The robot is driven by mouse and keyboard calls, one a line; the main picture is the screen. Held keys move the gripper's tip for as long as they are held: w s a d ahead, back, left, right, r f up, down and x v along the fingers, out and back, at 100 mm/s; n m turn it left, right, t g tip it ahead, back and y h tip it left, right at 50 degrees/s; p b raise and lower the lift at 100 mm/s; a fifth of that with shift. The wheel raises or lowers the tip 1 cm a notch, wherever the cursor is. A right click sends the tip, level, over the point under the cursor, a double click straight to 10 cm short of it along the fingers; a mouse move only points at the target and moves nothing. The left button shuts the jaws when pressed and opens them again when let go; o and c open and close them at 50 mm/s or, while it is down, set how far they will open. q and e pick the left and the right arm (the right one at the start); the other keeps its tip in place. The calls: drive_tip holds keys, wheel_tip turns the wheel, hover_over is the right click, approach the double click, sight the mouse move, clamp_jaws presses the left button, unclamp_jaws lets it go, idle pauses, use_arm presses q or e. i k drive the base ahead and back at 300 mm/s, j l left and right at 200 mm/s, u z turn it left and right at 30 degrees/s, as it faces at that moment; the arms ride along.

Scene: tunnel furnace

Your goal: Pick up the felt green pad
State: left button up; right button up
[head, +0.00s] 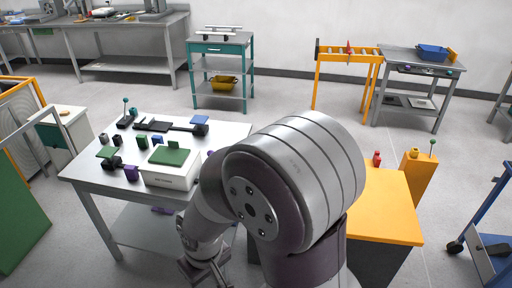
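A flat dark green pad (169,157), which looks like the felt one, lies on top of a white box (172,178) near the front right of the left grey table (90,172). A small green block stands at its back edge. A second, smaller green flat piece (107,152) sits on a dark object at the table's left. One arm of mine, seemingly the right, rises at the bottom centre and bends left. Its gripper (196,270) is low at the bottom edge, in front of the table and apart from the pad. Its fingers are cut off. My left gripper is not seen.
Several small dark, green and purple blocks and a blue-topped piece (200,120) crowd the table. An orange-topped cabinet (385,205) stands to the right, partly behind my arm. A teal-framed cart (221,70) stands behind. Open floor lies between them.

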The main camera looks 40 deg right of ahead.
sight(172, 155)
drive_tip(key=z, duration=0.8)
drive_tip(key=i+l+z, duration=0.2)
drive_tip(key=i+z, duration=0.2)
drive_tip(key=i, duration=0.5)
drive_tip(key=i+z, duration=0.45)
drive_tip(key=i, duration=0.4)
